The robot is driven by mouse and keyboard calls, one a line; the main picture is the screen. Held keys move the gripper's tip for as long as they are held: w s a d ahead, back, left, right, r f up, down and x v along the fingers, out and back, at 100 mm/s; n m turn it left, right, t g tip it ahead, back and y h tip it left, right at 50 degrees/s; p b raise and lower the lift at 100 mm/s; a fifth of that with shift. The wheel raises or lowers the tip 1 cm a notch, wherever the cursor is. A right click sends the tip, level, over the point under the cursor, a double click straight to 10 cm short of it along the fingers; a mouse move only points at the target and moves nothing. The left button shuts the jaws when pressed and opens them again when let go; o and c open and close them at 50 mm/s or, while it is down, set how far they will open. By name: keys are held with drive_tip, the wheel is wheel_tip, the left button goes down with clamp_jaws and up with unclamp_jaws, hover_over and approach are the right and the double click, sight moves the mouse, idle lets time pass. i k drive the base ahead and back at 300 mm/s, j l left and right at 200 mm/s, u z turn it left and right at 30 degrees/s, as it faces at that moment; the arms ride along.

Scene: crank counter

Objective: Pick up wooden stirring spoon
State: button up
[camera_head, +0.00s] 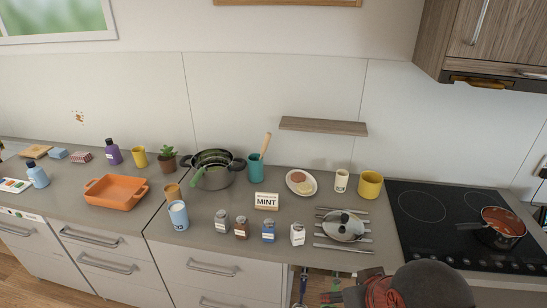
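A light wooden handle (266,143) stands tilted out of a teal holder (256,169) at the back of the counter; it looks like the wooden stirring spoon, and its lower end is hidden inside the holder. Part of my arm, dark and rounded, shows at the bottom right edge.
A dark pot with a green strainer (212,169) stands left of the holder, and a plate with food (301,182) right of it. A MINT sign (266,201) and several jars stand in front. A lid lies on a rack (342,228). An open drawer (318,284) holds utensils.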

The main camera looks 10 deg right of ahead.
sight(266, 141)
drive_tip(key=z, duration=1.8)
drive_tip(key=u, duration=1.95)
drive_tip(key=i+j+z, duration=0.1)
drive_tip(key=i+j, duration=0.4)
